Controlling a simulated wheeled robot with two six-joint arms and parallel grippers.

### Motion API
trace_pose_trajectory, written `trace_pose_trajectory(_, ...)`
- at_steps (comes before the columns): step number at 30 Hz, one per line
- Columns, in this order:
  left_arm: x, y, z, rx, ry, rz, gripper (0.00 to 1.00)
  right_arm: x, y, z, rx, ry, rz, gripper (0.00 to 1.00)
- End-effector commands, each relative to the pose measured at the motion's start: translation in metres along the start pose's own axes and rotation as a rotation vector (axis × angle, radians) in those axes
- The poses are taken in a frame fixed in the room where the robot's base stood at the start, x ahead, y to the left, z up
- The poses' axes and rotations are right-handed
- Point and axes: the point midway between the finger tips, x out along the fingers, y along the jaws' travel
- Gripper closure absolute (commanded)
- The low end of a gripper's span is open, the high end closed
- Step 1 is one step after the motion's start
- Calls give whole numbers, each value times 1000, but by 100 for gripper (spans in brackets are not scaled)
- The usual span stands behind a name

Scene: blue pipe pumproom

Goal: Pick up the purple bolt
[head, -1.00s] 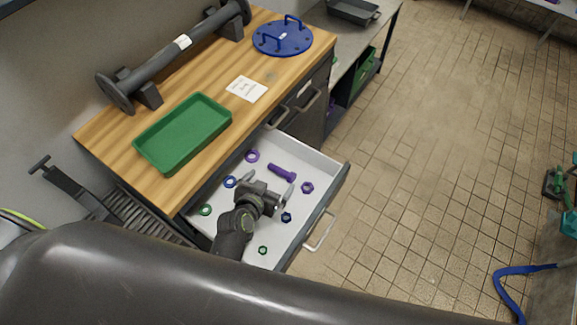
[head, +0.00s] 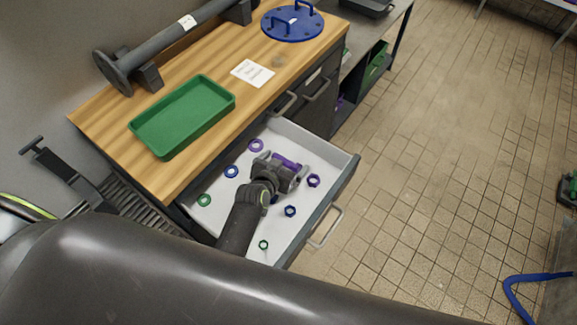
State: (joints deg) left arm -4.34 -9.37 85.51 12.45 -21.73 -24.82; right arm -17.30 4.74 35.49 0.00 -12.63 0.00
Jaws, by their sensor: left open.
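The purple bolt (head: 287,162) lies in the open white drawer (head: 318,157), partly hidden by my left gripper. My left gripper (head: 284,161) is open, with its fingers at either side of the bolt's visible part. I cannot tell how high the fingers are above the drawer floor. My right gripper is not in view.
Purple rings or nuts (head: 255,145), a purple nut (head: 313,181), blue nuts (head: 290,211) and green ones (head: 204,200) lie around in the drawer. A green tray (head: 182,117) sits on the wooden worktop (head: 107,128) above. The drawer's front wall and handle (head: 327,228) stand at right.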

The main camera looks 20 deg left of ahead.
Motion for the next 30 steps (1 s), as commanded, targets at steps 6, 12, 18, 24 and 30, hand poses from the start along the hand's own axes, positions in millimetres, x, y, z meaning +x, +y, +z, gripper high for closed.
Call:
trace_pose_trajectory(6, 5, 0, 0, 0, -1, 0, 0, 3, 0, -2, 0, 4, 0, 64)
trace_pose_trajectory(12, 5, 0, 0, 0, -1, 0, 12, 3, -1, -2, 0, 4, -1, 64)
trace_pose_trajectory(18, 5, 0, 0, 0, -1, 0, 38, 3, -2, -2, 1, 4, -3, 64)
trace_pose_trajectory(24, 5, 0, -2, -1, 3, -1, 45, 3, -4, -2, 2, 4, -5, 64)
trace_pose_trajectory(30, 1, 0, -9, 0, 6, -1, 45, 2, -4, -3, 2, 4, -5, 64)
